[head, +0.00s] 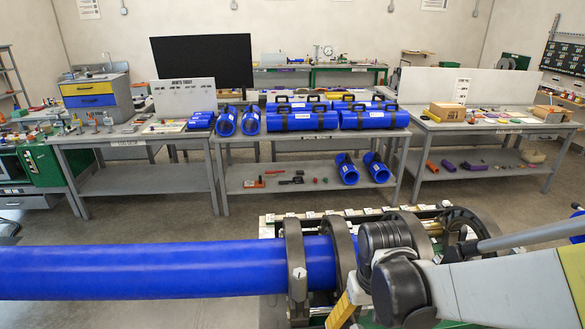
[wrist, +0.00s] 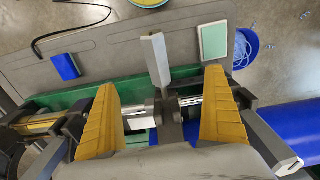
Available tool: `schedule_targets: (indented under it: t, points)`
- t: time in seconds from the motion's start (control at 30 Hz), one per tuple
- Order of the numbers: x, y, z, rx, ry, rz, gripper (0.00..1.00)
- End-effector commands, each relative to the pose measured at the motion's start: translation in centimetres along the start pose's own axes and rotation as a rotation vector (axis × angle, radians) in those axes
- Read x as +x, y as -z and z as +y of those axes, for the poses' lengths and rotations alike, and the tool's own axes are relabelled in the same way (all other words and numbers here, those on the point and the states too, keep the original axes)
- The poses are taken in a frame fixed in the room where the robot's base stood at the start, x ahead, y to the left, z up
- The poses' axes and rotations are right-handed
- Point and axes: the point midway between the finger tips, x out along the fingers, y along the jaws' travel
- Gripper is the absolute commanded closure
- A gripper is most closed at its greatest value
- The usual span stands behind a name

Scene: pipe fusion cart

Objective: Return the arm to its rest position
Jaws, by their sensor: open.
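My gripper (wrist: 160,82) is open, its two yellow fingers wide apart with nothing held between them. In the wrist view it hangs over the pipe fusion cart (wrist: 75,97), and a grey bar (wrist: 157,58) stands out beyond the gap between the fingers. In the head view my arm comes in from the right and bends low over the fusion cart's clamp rings (head: 295,265). One yellow finger shows at the bottom; the rest of the gripper is hidden. A long blue pipe (head: 150,270) lies through the left clamp rings; its blue also shows in the wrist view (wrist: 292,128).
A middle table (head: 240,185) behind the cart holds several blue pipe pieces (head: 300,118). Other tables stand left (head: 130,150) and right (head: 490,125). Open floor (head: 165,220) lies between cart and tables. A blue block (wrist: 65,67) lies beyond the fingers.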

Motion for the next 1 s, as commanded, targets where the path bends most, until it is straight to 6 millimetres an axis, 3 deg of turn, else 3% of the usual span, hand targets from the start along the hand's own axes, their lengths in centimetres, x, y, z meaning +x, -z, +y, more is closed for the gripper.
schedule_targets:
  t: [0.6, 1.0]
  points:
    - [0.1, -4.0, 0.0, 0.000, 0.000, 0.534, 0.00]
    - [-0.2, -4.4, 0.0, 0.000, 0.000, 0.592, 0.00]
